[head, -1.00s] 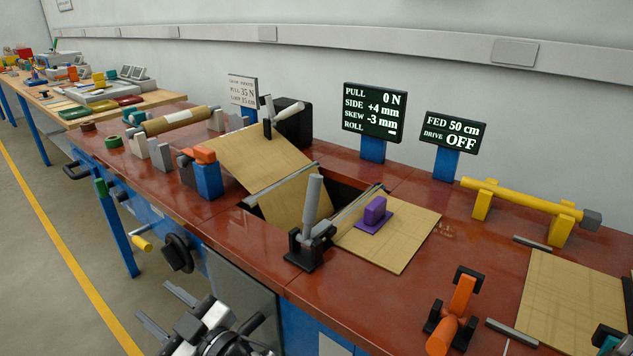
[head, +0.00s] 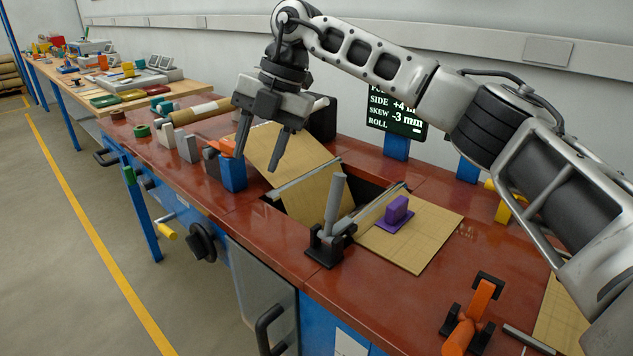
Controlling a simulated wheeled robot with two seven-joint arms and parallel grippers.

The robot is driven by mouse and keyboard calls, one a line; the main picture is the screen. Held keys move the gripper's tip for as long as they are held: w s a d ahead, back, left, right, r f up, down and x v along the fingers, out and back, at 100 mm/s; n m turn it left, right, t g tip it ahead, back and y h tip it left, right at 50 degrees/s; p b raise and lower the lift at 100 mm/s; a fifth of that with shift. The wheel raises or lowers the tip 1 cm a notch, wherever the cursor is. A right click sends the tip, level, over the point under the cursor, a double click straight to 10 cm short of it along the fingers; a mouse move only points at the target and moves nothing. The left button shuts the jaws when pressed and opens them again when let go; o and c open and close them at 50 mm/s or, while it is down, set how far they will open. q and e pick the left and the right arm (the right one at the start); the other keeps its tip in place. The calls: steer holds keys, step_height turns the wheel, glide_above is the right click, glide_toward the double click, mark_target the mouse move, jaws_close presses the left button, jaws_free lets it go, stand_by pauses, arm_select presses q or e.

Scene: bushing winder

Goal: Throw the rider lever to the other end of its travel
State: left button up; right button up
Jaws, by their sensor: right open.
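My right gripper (head: 258,157) is open and empty, fingers pointing down over the tan sheet (head: 285,148) near the blue block with the orange top (head: 232,172). A grey lever (head: 335,203) stands nearly upright on a black base (head: 325,248) at the table's front edge, right of my right gripper and apart from it. Another pale lever by the black box (head: 324,122) is mostly hidden behind my right gripper. No label shows which lever is the rider lever. My left gripper is not in view.
A purple block (head: 397,212) sits on the tan sheet's right part, beside an opening in the red table (head: 290,270). An orange-handled clamp (head: 470,318) is at the lower right.

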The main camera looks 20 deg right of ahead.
mark_target(338, 175)
steer(key=s+d+r+m+h, duration=0.2)
steer(key=d+r, duration=0.1)
steer(key=d, duration=0.4)
steer(key=s+d+r+m+h, duration=0.1)
steer(key=d+r+m+h, duration=0.1)
steer(key=d+r, duration=0.35)
steer(key=f, duration=1.1)
steer(key=f+p, duration=0.1)
steer(key=f, duration=0.4)
steer(key=shift+w+d+f, duration=0.25)
steer(key=shift+w+d, duration=0.05)
steer(key=shift+d, duration=0.05)
steer(key=shift+f, duration=0.5)
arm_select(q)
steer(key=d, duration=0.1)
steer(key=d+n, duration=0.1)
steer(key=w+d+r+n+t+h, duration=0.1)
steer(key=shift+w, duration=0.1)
arm_select(e)
jaws_close()
